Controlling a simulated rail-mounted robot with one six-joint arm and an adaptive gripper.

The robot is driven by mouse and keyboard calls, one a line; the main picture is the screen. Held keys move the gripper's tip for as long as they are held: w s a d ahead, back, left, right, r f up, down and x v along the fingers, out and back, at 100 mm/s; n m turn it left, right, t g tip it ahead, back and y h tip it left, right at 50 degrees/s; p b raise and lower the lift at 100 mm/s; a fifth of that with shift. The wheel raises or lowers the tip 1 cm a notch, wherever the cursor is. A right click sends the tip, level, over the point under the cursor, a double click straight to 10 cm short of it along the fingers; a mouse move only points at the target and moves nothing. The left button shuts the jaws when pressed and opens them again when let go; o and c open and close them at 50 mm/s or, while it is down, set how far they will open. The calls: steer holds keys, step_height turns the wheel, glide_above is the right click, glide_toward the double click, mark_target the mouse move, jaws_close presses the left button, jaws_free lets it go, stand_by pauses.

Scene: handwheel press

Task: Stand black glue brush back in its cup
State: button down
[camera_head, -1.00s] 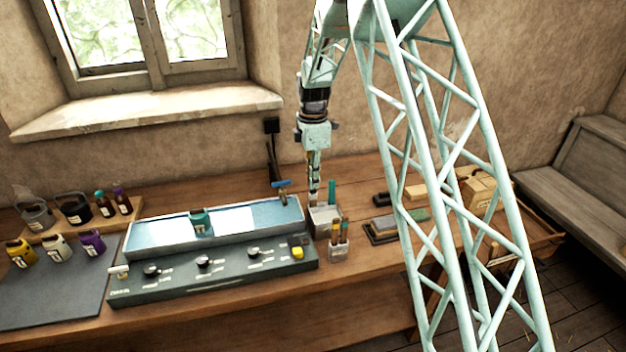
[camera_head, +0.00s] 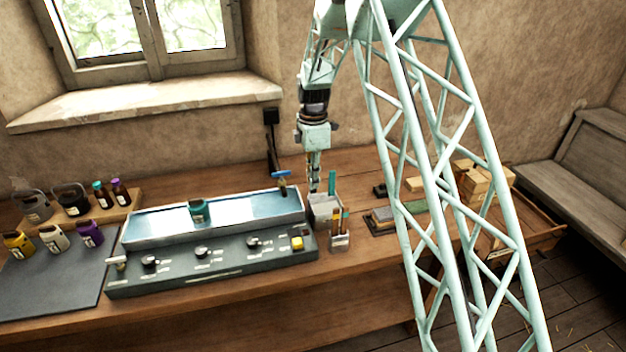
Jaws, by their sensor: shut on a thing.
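My gripper (camera_head: 314,184) points straight down just above the left back of a grey, box-like cup (camera_head: 325,210). It is shut on a thin upright thing, which I take for the black glue brush; at this size the brush can hardly be told from the fingers. Its lower end seems to be at or behind the cup's rim; I cannot tell whether it is inside. A teal upright piece (camera_head: 332,182) stands at the same cup, right of the fingers. A smaller holder (camera_head: 340,243) with orange-tipped and teal-handled tools stands in front.
A long control box with a light blue trough (camera_head: 160,228) lies left, with a blue-handled tool (camera_head: 281,178) close to my gripper. Bottles (camera_head: 90,234) stand further left. Flat blocks (camera_head: 382,220) and wooden blocks (camera_head: 480,182) lie right, partly behind my lattice arm.

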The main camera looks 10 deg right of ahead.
steer(key=shift+f+b, duration=0.55)
steer(key=shift+f, duration=0.7)
steer(key=c, duration=2.7)
jaws_free()
steer(key=shift+r, duration=0.1)
step_height(320, 180, up, 10)
steer(key=shift+r, duration=0.85)
steer(key=shift+r, duration=0.1)
